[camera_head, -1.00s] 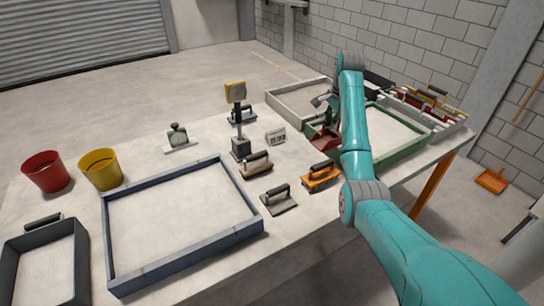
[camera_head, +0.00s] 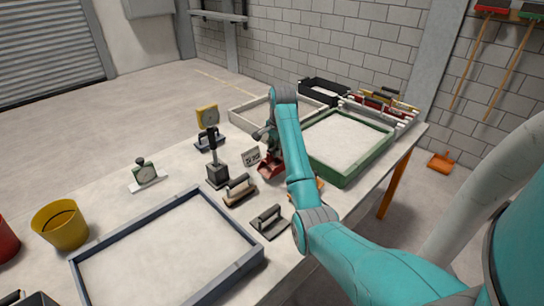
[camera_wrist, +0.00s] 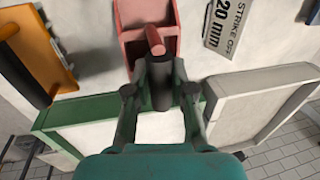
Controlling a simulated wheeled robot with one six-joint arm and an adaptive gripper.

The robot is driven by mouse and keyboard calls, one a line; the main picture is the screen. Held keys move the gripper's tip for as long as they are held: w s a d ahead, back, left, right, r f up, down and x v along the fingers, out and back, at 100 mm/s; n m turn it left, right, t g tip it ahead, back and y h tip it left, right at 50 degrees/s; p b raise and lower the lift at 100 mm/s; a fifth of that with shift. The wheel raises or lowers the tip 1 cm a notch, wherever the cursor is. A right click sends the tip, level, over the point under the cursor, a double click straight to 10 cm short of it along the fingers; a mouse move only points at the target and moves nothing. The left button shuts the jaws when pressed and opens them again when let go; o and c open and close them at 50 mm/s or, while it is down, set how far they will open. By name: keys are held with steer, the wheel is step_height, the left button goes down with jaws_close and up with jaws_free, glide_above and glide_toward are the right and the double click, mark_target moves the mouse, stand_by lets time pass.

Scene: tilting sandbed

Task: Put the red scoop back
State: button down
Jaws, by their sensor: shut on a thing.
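The red scoop (camera_head: 270,168) is between the green-framed tray (camera_head: 340,181) and a small white sign (camera_head: 251,157). My gripper (camera_head: 266,138) is above it and shut on its dark handle. In the wrist view the scoop's red pan (camera_wrist: 146,14) points away from my fingers (camera_wrist: 160,88), which close on either side of the handle. I cannot tell whether the scoop touches the table or hangs just above it. My arm hides part of the area beside it.
An orange float (camera_wrist: 38,45) lies near the scoop, mostly hidden by my arm in the head view. A pale-framed tray (camera_head: 240,122) is behind.

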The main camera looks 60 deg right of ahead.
mark_target(273, 159)
steer(key=shift+f, duration=1.75)
steer(key=c, duration=1)
jaws_free()
steer(key=shift+f, duration=0.1)
